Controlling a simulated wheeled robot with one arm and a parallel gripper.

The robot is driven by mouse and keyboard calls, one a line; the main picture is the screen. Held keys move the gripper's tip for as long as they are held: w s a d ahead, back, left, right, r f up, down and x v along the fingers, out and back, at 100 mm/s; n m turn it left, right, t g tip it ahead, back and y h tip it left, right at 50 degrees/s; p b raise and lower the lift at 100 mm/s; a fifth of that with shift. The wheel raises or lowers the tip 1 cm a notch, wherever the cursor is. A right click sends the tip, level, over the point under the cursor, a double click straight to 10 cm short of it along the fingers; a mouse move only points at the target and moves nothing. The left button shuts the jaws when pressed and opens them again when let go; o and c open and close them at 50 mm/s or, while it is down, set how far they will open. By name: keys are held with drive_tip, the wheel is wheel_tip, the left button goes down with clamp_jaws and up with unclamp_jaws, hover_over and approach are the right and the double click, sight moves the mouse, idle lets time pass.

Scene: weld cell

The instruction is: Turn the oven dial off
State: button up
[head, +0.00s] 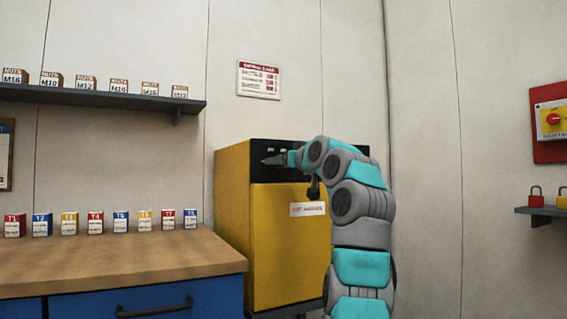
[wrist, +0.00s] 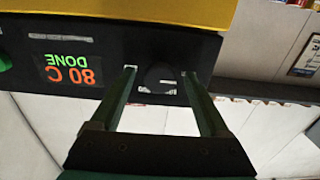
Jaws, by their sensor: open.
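The yellow oven (head: 232,205) has a black control panel (head: 262,147) along its top front. In the wrist view, which is upside down, the panel shows a dark round dial (wrist: 160,77) and a lit display (wrist: 70,62) reading "80 C" and "DONE". My gripper (wrist: 159,72) is open, with one finger on each side of the dial. I cannot tell whether the fingers touch it. In the head view my gripper (head: 268,160) is at the left part of the panel, and the dial is not distinguishable there. Part of a green control (wrist: 4,62) shows at the wrist view's edge.
A wooden-topped bench (head: 110,262) with several coloured boxes stands left of the oven. A shelf (head: 95,95) with small boxes hangs above it. My arm covers the oven's right side. A red panel with a switch (head: 552,118) and padlocks are far right.

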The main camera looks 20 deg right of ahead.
drive_tip(key=shift+s, duration=0.15)
drive_tip(key=s+b, duration=0.1)
drive_tip(key=s, duration=0.6)
drive_tip(key=shift+s+d+b, duration=0.15)
drive_tip(key=shift+s+b, duration=0.1)
drive_tip(key=shift+b, duration=0.1)
drive_tip(key=shift+w, duration=0.1)
